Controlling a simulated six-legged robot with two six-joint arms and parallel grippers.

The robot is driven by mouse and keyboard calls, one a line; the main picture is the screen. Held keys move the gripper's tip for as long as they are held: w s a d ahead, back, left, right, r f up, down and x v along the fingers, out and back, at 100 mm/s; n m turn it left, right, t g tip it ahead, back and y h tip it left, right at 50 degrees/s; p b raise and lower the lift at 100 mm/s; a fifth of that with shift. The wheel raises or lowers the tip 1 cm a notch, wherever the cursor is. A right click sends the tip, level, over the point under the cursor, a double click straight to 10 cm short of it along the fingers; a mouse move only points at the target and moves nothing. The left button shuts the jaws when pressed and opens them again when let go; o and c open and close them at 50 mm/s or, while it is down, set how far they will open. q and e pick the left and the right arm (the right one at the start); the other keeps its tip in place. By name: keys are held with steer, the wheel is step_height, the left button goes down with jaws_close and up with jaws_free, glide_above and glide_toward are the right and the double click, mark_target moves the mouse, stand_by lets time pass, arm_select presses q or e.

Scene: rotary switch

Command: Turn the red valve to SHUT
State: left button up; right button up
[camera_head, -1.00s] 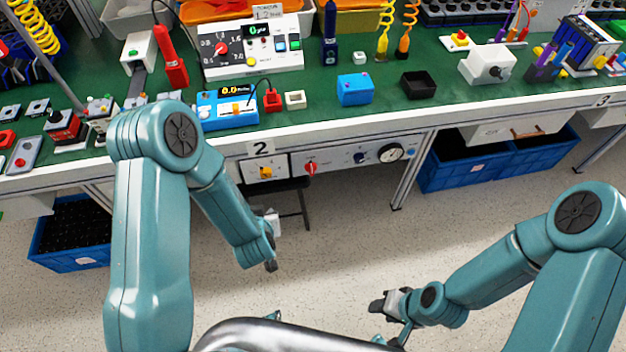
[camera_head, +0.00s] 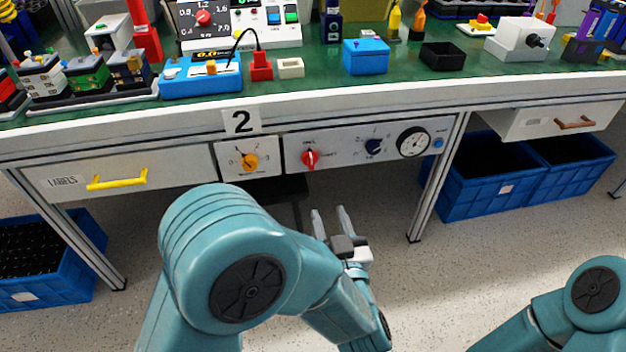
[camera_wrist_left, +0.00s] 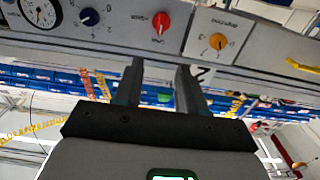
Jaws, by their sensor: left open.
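The red valve (camera_head: 310,159) is a small red knob on the white panel under the front edge of bench 2, with small labels around it too small to read for sure. It also shows in the left wrist view (camera_wrist_left: 160,22), just beyond the fingertips. My left gripper (camera_head: 329,213) is open and empty, below and slightly right of the red valve in the head view, apart from it. Its two fingers show in the left wrist view (camera_wrist_left: 158,66). My right arm shows at the lower right, with its gripper out of the picture.
A drawer with a yellow handle (camera_head: 117,180) is at left. Blue crates (camera_head: 465,205) stand under the bench at right.

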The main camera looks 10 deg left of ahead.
mark_target(312, 160)
arm_select(q)
steer(key=b+x, duration=0.3)
steer(key=x, duration=1.2)
steer(key=shift+f+b, duration=0.1)
steer(key=shift+b, duration=0.25)
steer(key=shift+w+a, duration=0.15)
steer(key=shift+w, duration=0.35)
arm_select(e)
steer(key=shift+t, duration=0.5)
steer(key=w+f, duration=0.2)
steer(key=f, duration=0.2)
steer(key=shift+w+d, duration=0.3)
steer(key=shift+w, duration=0.1)
arm_select(q)
jaws_close()
